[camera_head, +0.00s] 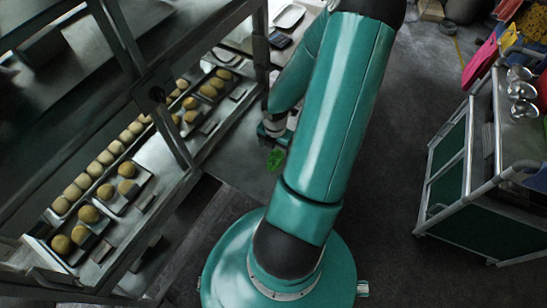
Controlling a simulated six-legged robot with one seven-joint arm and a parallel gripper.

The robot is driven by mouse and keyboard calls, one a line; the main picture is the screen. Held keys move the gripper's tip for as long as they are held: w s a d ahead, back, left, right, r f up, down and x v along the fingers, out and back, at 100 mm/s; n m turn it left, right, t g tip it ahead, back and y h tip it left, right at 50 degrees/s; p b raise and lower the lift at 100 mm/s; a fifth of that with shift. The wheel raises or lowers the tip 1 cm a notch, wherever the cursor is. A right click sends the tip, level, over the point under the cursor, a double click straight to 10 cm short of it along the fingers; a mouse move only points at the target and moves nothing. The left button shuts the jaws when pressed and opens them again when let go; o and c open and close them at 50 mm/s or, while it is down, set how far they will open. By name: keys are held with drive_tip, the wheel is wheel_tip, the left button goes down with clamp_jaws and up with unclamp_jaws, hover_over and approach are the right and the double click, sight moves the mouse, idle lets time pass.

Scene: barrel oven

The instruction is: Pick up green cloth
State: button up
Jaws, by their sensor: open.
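The green cloth (275,160) is a small, crumpled bright green patch near the middle of the view, just left of my teal arm. My gripper (273,138) is directly above it in the picture, close to the cloth and by the end of the metal counter. The gripper is small here and partly hidden by my arm. Its jaws are open. I cannot tell whether the fingers touch the cloth or what the cloth rests on.
A metal rack and counter (183,155) with trays of round buns (105,158) fill the left. A white tray (289,16) lies at the top. A green-panelled cart (447,165) with metal ladles stands at the right. Dark floor (398,150) is clear between my arm and the cart.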

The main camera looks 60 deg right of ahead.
sight(275, 155)
drive_tip(key=shift+w+d+f, duration=0.1)
drive_tip(key=shift+d+f, duration=0.05)
drive_tip(key=shift+f, duration=1.4)
drive_tip(key=shift+w+d+f, duration=0.1)
drive_tip(key=shift+f, duration=1.45)
drive_tip(key=c, duration=1.1)
drive_tip(key=shift+r, duration=0.3)
